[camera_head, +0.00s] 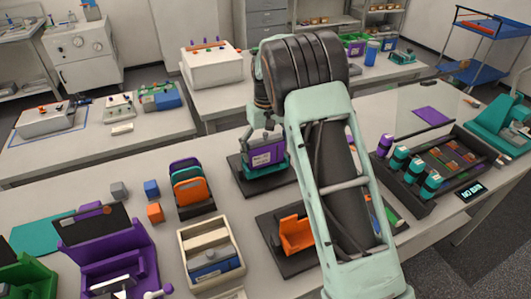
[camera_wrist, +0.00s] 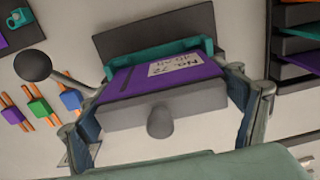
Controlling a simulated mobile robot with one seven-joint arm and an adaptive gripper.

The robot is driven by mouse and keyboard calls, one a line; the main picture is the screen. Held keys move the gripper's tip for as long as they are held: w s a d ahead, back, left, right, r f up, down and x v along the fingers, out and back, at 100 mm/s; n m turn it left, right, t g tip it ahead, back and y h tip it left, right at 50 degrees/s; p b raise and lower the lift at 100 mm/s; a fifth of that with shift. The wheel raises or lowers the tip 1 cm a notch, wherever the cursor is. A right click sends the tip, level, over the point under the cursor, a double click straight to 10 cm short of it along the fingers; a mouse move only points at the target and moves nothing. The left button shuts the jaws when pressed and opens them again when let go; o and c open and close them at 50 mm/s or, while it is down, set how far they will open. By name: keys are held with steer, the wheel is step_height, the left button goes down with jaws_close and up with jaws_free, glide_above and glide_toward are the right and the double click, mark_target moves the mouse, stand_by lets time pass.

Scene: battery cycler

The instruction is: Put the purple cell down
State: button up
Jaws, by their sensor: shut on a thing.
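The purple cell (camera_head: 266,155) is a block with a pale label. In the wrist view the purple cell (camera_wrist: 135,85) shows its label and a grey end with a round knob, between my two fingers. My gripper (camera_wrist: 167,100) is shut on it. The cell is at a teal cradle (camera_wrist: 205,47) with a dark back plate; the cradle's teal edge also shows below the cell in the head view (camera_head: 279,170). The cradle stands on a dark base (camera_head: 250,186). I cannot tell whether the cell rests fully on the cradle.
A ball-ended lever (camera_wrist: 33,65) stands left of the cell in the wrist view. An orange cradle (camera_head: 297,234) is in front. A slotted rack (camera_head: 190,212) and a cream box (camera_head: 240,262) stand left. A dark tray (camera_head: 413,201) with cylinders is at right.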

mark_target(266, 133)
steer(key=shift+f, duration=0.55)
steer(key=shift+f, duration=0.2)
steer(key=o, duration=1.7)
step_height(266, 133, up, 12)
steer(key=shift+r+b, duration=0.15)
steer(key=shift+b, duration=0.35)
